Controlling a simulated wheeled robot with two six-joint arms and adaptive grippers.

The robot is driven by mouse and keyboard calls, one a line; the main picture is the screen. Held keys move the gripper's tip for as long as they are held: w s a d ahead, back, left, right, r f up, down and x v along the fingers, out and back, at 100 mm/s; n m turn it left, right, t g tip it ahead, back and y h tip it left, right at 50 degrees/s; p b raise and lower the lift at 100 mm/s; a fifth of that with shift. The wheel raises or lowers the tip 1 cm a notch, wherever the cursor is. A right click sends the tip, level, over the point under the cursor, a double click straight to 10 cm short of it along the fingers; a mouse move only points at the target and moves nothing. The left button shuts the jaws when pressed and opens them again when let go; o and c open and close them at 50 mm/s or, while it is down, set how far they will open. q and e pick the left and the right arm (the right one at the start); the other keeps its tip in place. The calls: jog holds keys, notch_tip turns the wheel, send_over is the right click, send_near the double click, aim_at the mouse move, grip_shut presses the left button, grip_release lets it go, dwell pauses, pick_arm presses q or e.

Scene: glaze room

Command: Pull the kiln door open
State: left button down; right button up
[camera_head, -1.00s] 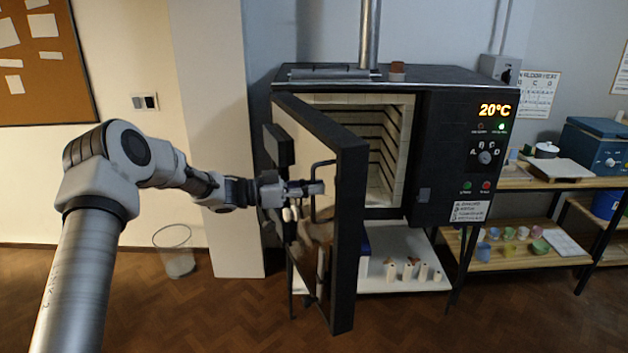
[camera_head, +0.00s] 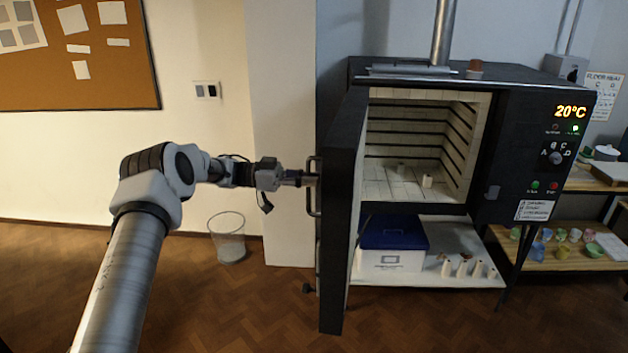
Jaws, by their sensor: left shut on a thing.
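The kiln (camera_head: 505,140) is a dark box on a stand with a display reading 20°C. Its door (camera_head: 342,200) stands wide open on the left side, seen nearly edge-on. The pale brick chamber (camera_head: 415,125) shows inside, with a few small pale pieces on its floor. My right gripper is not in view.
A lower shelf under the kiln holds a white box with a blue lid (camera_head: 393,240) and several small cones. A wire bin (camera_head: 228,240) stands by the wall, left of the door. A rack (camera_head: 570,258) with colored cups is at right.

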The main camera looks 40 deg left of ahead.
pick_arm(q)
jog(key=c, duration=1.2)
grip_release()
jog(key=shift+d, duration=0.1)
jog(key=v, duration=1.2)
